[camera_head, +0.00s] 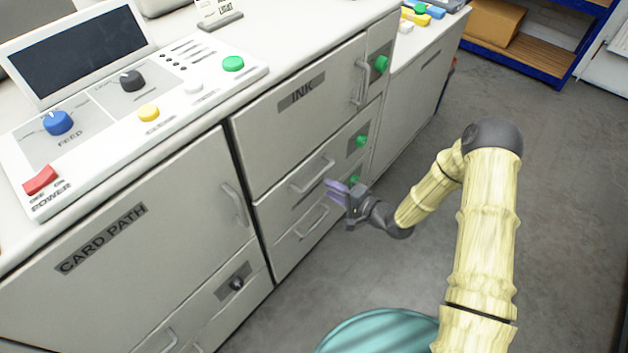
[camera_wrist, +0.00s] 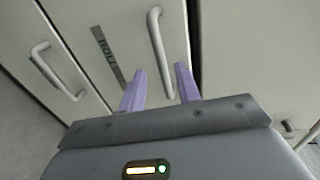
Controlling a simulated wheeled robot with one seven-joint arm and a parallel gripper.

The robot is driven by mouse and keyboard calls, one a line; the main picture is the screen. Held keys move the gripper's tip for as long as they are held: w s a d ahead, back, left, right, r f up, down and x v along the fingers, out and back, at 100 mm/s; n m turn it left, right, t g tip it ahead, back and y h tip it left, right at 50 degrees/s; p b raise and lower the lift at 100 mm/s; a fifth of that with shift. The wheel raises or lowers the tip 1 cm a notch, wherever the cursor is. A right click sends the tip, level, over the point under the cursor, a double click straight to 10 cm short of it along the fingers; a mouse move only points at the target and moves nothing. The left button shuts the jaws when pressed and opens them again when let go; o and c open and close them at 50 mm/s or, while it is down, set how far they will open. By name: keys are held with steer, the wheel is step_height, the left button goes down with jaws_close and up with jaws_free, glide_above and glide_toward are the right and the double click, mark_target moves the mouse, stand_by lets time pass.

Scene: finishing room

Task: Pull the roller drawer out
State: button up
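The roller drawer (camera_wrist: 135,40) is a pale grey front with a dark label, partly legible as "ROLL", and a grey bar handle (camera_wrist: 157,45). In the head view it appears to be the drawer just below the INK door, with its handle (camera_head: 312,176) left of my gripper (camera_head: 329,189). My gripper is open, its two purple fingers apart. In the wrist view the fingers (camera_wrist: 159,70) lie on either side of the handle's near end in the picture. Whether they touch it cannot be told. The drawer looks flush with the cabinet.
A lower drawer with its own handle (camera_head: 312,222) sits below. The INK door (camera_head: 290,125) is above, and the CARD PATH door (camera_head: 130,235) is to the left. Green knobs (camera_head: 361,141) line the right edge. A teal round surface (camera_head: 378,335) is at the bottom. Open floor (camera_head: 560,190) lies right.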

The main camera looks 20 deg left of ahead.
mark_target(314, 179)
steer(key=x, duration=0.7)
steer(key=shift+w+a, duration=0.15)
steer(key=shift+a, duration=0.1)
jaws_close()
